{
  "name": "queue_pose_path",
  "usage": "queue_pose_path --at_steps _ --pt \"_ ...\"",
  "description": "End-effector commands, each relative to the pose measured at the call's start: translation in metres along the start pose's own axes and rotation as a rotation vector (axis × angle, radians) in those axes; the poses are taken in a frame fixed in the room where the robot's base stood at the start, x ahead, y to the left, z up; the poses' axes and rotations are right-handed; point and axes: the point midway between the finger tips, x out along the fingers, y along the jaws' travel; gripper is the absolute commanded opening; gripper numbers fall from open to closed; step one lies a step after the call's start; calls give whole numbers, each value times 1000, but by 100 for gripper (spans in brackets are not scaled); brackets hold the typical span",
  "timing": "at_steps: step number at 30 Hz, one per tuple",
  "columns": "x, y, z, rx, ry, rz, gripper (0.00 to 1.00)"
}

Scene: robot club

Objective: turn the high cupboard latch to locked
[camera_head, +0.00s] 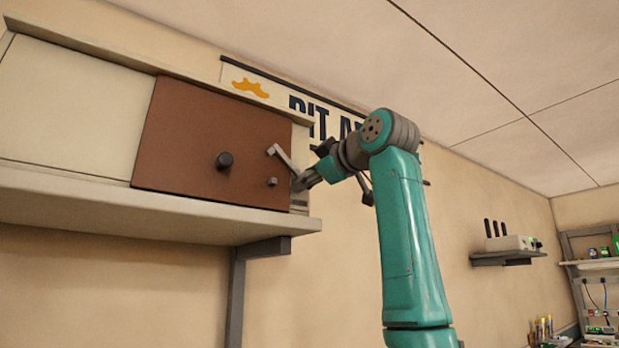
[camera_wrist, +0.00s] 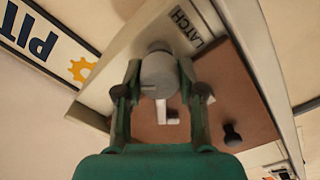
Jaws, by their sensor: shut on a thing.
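The cupboard latch shows a pale grey lever (camera_head: 283,158) at the right edge of the brown door (camera_head: 190,145). The lever slants up and left from my gripper (camera_head: 301,180), its free end above a small grey peg (camera_head: 272,181) on the door. In the wrist view my gripper (camera_wrist: 159,70) is shut on the latch's round grey hub (camera_wrist: 157,76), one finger on each side. A pale part (camera_wrist: 165,108) shows below the hub against the brown door (camera_wrist: 200,105). My fingers hide part of the latch.
A dark round knob (camera_head: 224,160) stands out from the door. A "LATCH" label (camera_wrist: 190,25) is beside the hub. A shelf (camera_head: 150,208) runs beneath the cupboard. A sign (camera_head: 275,92) is on the wall behind. A wall shelf (camera_head: 503,257) is farther right.

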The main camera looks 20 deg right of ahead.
Motion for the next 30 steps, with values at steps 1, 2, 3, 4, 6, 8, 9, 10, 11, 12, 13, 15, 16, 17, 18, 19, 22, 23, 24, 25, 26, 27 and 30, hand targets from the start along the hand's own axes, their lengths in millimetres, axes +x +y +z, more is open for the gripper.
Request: queue_pose_path --at_steps 1,2,3,4,6,8,9,10,11,12,13,15,16,17,18,19,22,23,24,25,26,27,30 --pt "0 0 0 -44 1 1 0" --pt "0 0 0 -72 1 1 0" --pt "0 0 0 -110 1 1 0" --pt "0 -1 0 -139 1 1 0" --pt "0 -1 0 -205 1 1 0" --pt "0 -1 0 -261 1 0 0" --pt "0 -1 0 -298 1 0 0" --pt "0 -1 0 -325 1 0 0" --pt "0 -1 0 -351 1 0 0" --pt "0 -2 0 -385 1 0 0" --pt "0 -2 0 -410 1 0 0" --pt "0 -2 0 -466 1 0 0" --pt "0 -2 0 -487 1 0 0" --pt "0 -2 0 -508 1 0 0" --pt "0 -2 0 -535 1 0 0" --pt "0 -2 0 -554 1 0 0" --pt "0 -2 0 -608 1 0 0" --pt "0 -2 0 -622 1 0 0" --pt "0 -3 0 -639 1 0 0" --pt "0 -3 0 -651 1 0 0" --pt "0 -3 0 -660 1 0 0" --pt "0 -3 0 -673 1 0 0" --pt "0 -3 0 -695 1 0 0"
